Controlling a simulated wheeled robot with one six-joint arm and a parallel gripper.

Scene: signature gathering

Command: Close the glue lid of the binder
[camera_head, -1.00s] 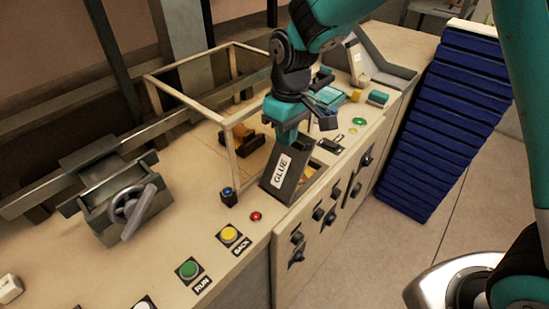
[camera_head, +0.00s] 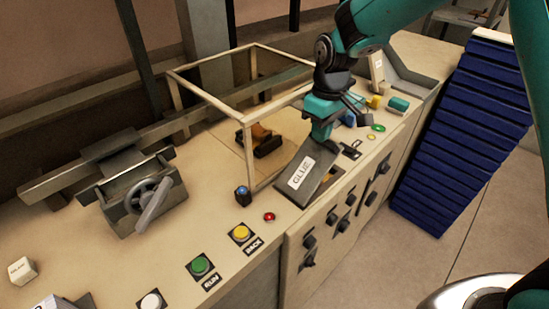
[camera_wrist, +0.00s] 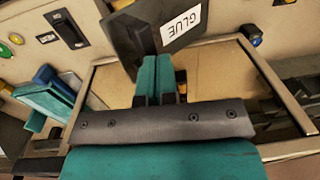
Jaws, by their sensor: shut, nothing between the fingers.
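The glue lid (camera_head: 322,160) is a dark grey flap on the binder's top with a white "GLUE" label (camera_head: 302,173). It is tilted, leaning over the binder top at a lower angle than upright. My gripper (camera_head: 319,136) is shut and empty, with its teal fingertips at the lid's upper edge. In the wrist view the lid (camera_wrist: 134,30) is just beyond the tips of my closed gripper (camera_wrist: 155,62). The fingers appear to touch the lid or be very close. The space under the lid is mostly hidden.
A beige open frame (camera_head: 240,115) stands left of the lid. A blue-topped knob (camera_head: 242,196), a red button (camera_head: 269,216), a yellow button (camera_head: 240,232) and a green button (camera_head: 200,264) are in front. A blue stack (camera_head: 465,130) stands to the right.

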